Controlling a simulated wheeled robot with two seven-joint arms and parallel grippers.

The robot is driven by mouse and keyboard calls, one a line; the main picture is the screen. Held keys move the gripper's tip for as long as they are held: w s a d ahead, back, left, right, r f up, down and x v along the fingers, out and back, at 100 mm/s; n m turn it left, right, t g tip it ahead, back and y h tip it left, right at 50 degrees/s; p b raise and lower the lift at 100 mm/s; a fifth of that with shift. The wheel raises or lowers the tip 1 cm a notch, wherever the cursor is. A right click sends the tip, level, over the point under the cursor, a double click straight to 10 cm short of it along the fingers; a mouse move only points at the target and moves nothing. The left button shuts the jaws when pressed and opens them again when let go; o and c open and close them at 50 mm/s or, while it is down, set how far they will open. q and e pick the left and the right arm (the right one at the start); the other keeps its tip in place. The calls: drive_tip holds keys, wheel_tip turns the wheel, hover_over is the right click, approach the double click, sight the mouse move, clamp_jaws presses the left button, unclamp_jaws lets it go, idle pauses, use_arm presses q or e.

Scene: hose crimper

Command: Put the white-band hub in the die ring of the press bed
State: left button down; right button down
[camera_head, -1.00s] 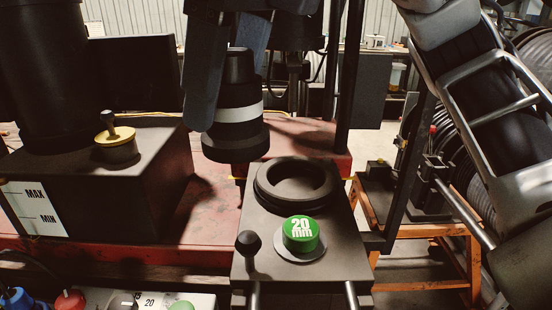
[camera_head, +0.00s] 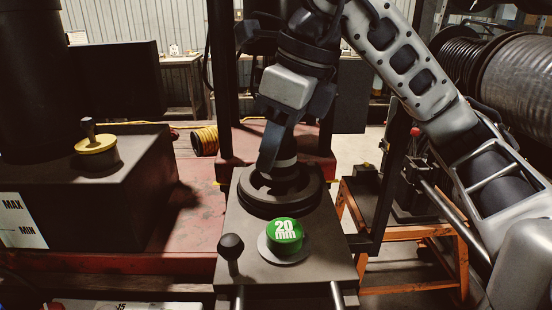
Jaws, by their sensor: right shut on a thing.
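The white-band hub (camera_head: 288,161) is dark with a pale band, and is upright at the die ring. My right gripper (camera_head: 280,148) is shut on its upper part from above, and a finger covers much of its left side. The black die ring (camera_head: 253,203) lies on the grey press bed (camera_head: 246,262). The hub's lower part is inside the ring's outline; I cannot tell whether it is fully seated. My left gripper is not in view.
A green 20 mm button (camera_head: 284,236) and a black-knobbed lever (camera_head: 231,247) stand in front of the ring. Dark posts rise behind the bed. A tank with a yellow cap (camera_head: 97,150) stands left, and an orange stand (camera_head: 430,240) right.

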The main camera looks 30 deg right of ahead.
drive_tip(key=shift+f, duration=1.1)
drive_tip(key=c, duration=1.1)
unclamp_jaws()
drive_tip(key=shift+f, duration=0.1)
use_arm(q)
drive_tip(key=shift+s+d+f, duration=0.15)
use_arm(e)
drive_tip(key=shift+r, duration=0.3)
use_arm(q)
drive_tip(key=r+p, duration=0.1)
drive_tip(key=p, duration=0.2)
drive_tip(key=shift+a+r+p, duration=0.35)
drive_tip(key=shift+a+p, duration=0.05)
use_arm(e)
drive_tip(key=v, duration=1.2)
drive_tip(key=shift+f, duration=0.1)
